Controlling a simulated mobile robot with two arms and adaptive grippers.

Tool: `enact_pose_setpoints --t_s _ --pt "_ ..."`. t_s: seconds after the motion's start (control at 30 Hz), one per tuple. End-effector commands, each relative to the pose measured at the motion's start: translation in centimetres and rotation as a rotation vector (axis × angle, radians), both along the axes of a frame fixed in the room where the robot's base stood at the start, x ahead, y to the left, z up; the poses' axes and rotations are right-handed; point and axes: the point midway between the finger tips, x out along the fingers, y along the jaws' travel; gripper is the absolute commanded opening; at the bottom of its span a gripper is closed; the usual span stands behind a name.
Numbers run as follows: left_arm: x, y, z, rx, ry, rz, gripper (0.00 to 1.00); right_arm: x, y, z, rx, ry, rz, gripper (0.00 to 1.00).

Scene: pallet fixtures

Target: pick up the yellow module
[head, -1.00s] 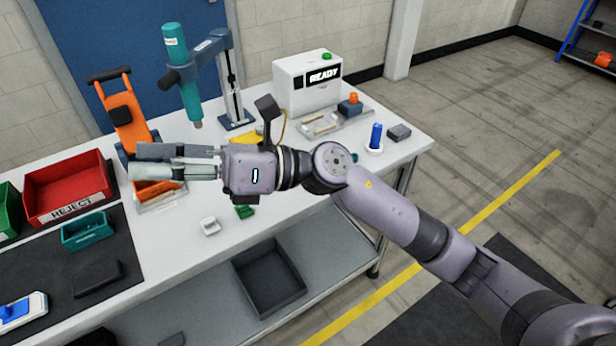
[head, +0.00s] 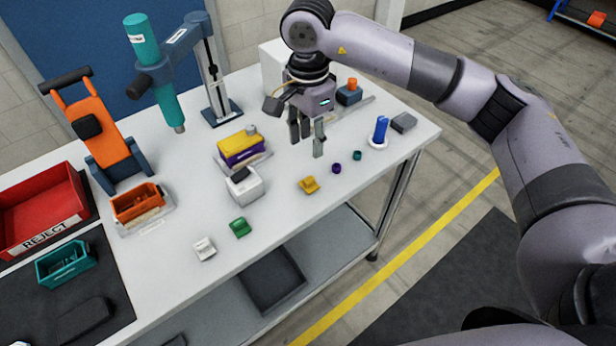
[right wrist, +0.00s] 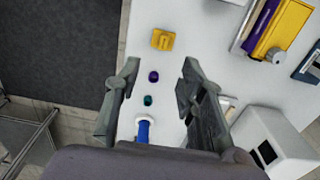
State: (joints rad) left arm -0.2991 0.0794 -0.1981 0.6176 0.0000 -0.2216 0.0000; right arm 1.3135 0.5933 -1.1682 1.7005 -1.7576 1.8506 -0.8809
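The small yellow module (head: 308,184) lies on the white table in the head view. In the right wrist view the yellow module (right wrist: 163,39) is at the top, beyond the fingertips. My right gripper (head: 306,149) points down above the table, behind the module. In the right wrist view its two fingers (right wrist: 160,72) are spread apart with nothing held between them. My left gripper is in neither current view.
A purple cap (head: 337,168) and a teal cap (head: 357,155) lie right of the module. A blue peg (head: 380,130) stands on a white base. A yellow-and-purple block (head: 240,150), white box (head: 245,187) and green piece (head: 240,227) are to the left.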

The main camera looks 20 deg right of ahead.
Motion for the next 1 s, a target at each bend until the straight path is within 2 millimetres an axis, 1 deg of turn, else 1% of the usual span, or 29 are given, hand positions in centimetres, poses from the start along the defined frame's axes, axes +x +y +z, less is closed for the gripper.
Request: enact_pose_setpoints --t_s 0.03,0.1,0.17,0.23,0.3,0.4,0.5,0.6,0.73,0.8,0.9,1.0 --pt "-1.5 0.1 0.7 0.002 0.022 0.000 0.40 -0.1 0.0 -0.9 0.000 0.006 -0.001 0.37" --pt "-2.9 0.2 1.1 0.004 0.041 -0.001 0.40 -0.1 0.0 -2.5 0.000 0.006 0.000 0.37" --pt "-3.3 0.2 1.5 0.004 0.046 -0.001 0.40 -0.1 0.0 -3.7 0.001 0.006 -0.001 0.37" --pt "-2.9 0.2 1.9 0.003 0.040 -0.001 0.40 -0.1 0.0 -5.0 0.001 0.004 0.000 0.37" --pt "-1.6 0.1 2.2 0.002 0.022 -0.002 0.40 0.0 0.0 -6.1 0.002 0.003 0.000 0.37" --pt "0.7 -0.1 2.6 -0.003 -0.013 -0.002 0.40 0.0 0.0 -7.1 0.004 0.001 0.000 0.37" --pt "2.0 -0.2 2.9 -0.005 -0.033 -0.002 0.40 0.1 0.0 -7.6 0.002 0.001 0.000 0.37" --pt "1.9 -0.2 3.8 -0.003 -0.030 -0.003 0.40 0.1 -0.1 -8.4 0.003 0.004 -0.001 0.37" --pt "0.8 -0.1 5.2 -0.002 -0.014 -0.003 0.40 0.4 -0.4 -10.3 0.003 0.004 -0.002 0.37" --pt "0.1 -0.1 5.2 -0.002 -0.004 -0.003 0.40 0.4 -0.3 -11.4 0.003 0.003 0.000 0.37" --pt "-0.7 0.0 5.4 0.000 0.007 -0.003 0.40 0.4 -0.3 -12.4 0.003 0.002 0.001 0.37" --pt "-0.8 0.0 5.3 0.000 0.009 -0.003 0.40 0.5 -0.3 -12.7 0.003 0.000 0.001 0.37"
